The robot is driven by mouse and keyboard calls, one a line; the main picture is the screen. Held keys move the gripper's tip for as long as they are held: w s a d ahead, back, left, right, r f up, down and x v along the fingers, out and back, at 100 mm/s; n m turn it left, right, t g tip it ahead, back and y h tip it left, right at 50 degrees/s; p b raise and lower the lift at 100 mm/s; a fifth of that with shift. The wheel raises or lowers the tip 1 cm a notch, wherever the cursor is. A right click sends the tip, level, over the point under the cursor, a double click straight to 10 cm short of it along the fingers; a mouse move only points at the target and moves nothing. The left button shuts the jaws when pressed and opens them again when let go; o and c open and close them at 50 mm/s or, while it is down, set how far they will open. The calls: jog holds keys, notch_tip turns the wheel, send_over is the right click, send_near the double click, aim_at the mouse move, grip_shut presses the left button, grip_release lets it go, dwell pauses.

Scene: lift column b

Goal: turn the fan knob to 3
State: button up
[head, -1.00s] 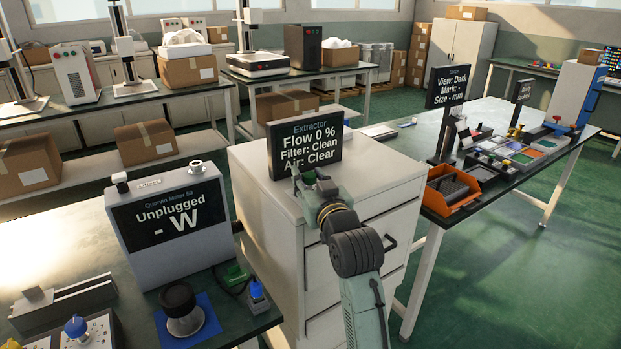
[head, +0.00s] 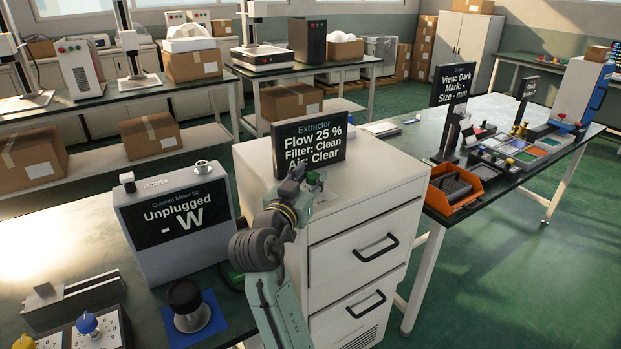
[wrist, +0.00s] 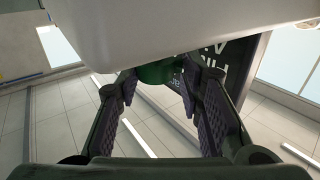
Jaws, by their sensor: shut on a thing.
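The extractor's display (head: 308,143) stands on top of the white drawer cabinet (head: 350,255) and reads Flow 25 %, Filter: Clean, Air: Clear. My gripper (head: 312,183) is at the cabinet top, just in front of this display. In the wrist view my gripper (wrist: 158,84) has its two fingers on either side of a green knob (wrist: 157,72), shut on it. The knob is partly hidden by a pale housing and the fingertips. I cannot read any numbers or pointer on it. The display's dark panel (wrist: 236,66) shows tilted behind the right finger.
A meter box (head: 180,222) reading Unplugged stands on the dark bench to the left, close to my arm. A dark round knob on a blue mat (head: 205,330) sits before it. An orange tray (head: 458,200) is on the table to the right. The cabinet top's right side is clear.

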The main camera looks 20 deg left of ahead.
jog(key=m+h+b, duration=0.1)
jog(key=h, duration=0.1)
jog(key=m+g+h+b, duration=0.1)
jog(key=m+h, duration=0.1)
jog(key=m+h+b, duration=0.1)
jog(key=h, duration=0.2)
jog(key=shift+w+f+m+g, duration=0.15)
jog(key=shift+f+m+g, duration=0.15)
jog(key=shift+m, duration=0.1)
jog(key=shift+w+a+r+m+g+h+b, duration=0.1)
jog(key=shift+m+g+h+b, duration=0.7)
jog(key=shift+h, duration=0.5)
jog(key=shift+r+m+g+h+b, duration=0.1)
jog(key=shift+m+g+h+b, duration=0.4)
jog(key=shift+m+g+h, duration=0.55)
jog(key=shift+m+h, duration=0.25)
jog(key=shift+h, duration=0.2)
